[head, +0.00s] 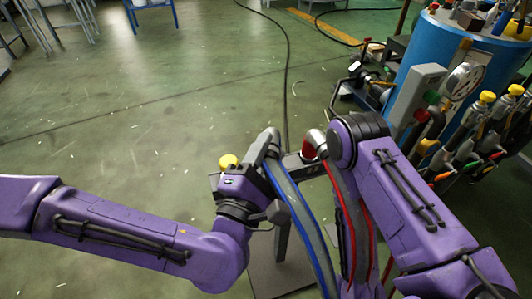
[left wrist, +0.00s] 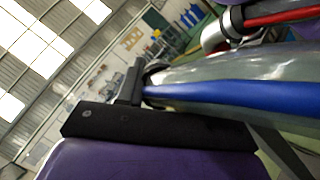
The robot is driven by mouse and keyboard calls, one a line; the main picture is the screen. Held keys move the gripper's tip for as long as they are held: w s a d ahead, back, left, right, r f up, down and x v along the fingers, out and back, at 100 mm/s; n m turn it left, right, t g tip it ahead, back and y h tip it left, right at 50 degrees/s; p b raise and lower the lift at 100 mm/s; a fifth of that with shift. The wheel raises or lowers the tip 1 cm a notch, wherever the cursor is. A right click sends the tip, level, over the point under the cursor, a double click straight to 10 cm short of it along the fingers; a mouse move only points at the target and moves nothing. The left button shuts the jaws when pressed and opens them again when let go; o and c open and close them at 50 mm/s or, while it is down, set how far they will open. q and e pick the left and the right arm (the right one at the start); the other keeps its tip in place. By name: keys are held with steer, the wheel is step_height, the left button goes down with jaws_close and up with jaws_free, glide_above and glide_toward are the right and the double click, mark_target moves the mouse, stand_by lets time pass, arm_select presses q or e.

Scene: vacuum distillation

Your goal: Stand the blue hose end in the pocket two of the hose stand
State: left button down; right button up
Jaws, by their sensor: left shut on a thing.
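The blue hose, grey with a blue stripe (head: 296,207), arches down from my left gripper (head: 268,145) to the bottom edge in the head view. The gripper is shut on its upper end, which the jaws partly hide. In the left wrist view the blue hose (left wrist: 235,95) runs right from beside a dark finger. The hose stand has a dark top bar (head: 303,166), a post and a flat base (head: 283,280). The held end is close to the bar; I cannot tell whether it is in a pocket. My right gripper is not visible.
A red-striped hose (head: 345,205) with a metal end (head: 315,142) is at the right of the bar, close to my right arm. A blue tank (head: 450,65) with gauge and valves stands at right. A dark cable (head: 288,80) crosses open floor at the back.

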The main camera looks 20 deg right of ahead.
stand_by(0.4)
arm_select(q)
steer(key=shift+s+r+p, duration=0.1)
steer(key=shift+s+p, duration=0.05)
steer(key=shift+p, duration=0.2)
steer(key=shift+f, duration=0.2)
stand_by(1.0)
steer(key=shift+f+b, duration=0.35)
steer(key=shift+b, duration=0.15)
steer(key=shift+f, duration=0.3)
steer(key=shift+s+f+b, duration=0.3)
steer(key=shift+f+b, duration=0.3)
steer(key=shift+b, duration=0.35)
